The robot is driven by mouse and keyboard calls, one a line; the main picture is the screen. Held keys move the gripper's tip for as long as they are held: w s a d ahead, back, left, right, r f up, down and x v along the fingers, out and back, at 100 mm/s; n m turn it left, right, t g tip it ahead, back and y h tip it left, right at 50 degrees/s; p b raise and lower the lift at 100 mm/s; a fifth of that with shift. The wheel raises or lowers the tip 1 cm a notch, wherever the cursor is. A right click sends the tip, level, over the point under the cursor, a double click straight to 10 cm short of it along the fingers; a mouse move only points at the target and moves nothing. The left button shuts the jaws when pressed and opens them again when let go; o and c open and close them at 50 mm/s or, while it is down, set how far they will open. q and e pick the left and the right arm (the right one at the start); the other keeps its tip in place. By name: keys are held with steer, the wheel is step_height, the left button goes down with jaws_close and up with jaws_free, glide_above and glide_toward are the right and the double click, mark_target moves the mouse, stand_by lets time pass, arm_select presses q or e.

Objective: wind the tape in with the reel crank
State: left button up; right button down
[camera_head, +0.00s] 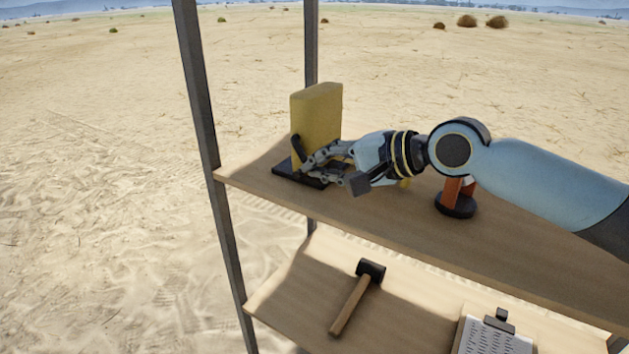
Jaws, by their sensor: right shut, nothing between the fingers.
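My right gripper (308,168) is shut and empty on the upper shelf's left part. Its fingers are just in front of an upright yellow slab (318,112) that stands by a flat black base (287,172). I cannot tell whether the fingers touch either one. An orange-red thing with a round black foot (456,206) stands under my right forearm, partly hidden by it. A small yellow bit (404,183) shows just below my wrist. No tape or crank can be made out clearly. My left gripper is out of view.
The upper wooden shelf (400,225) sits between dark metal posts (203,100). On the lower shelf (290,290) lie a black-headed mallet (352,305) and a clipboard with paper (492,338). The upper shelf's front strip is clear. Sand lies all around.

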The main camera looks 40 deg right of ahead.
mark_target(301, 175)
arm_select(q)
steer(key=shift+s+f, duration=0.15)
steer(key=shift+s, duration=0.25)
arm_select(e)
steer(key=shift+x, duration=0.75)
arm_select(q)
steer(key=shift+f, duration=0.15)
arm_select(e)
steer(key=shift+f, duration=0.1)
arm_select(q)
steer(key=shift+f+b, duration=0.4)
steer(key=shift+b, duration=0.25)
arm_select(e)
steer(key=shift+f+t, duration=0.15)
steer(key=shift+t, duration=0.15)
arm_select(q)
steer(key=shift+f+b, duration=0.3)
arm_select(e)
steer(key=shift+w+f, duration=0.1)
steer(key=shift+f, duration=0.05)
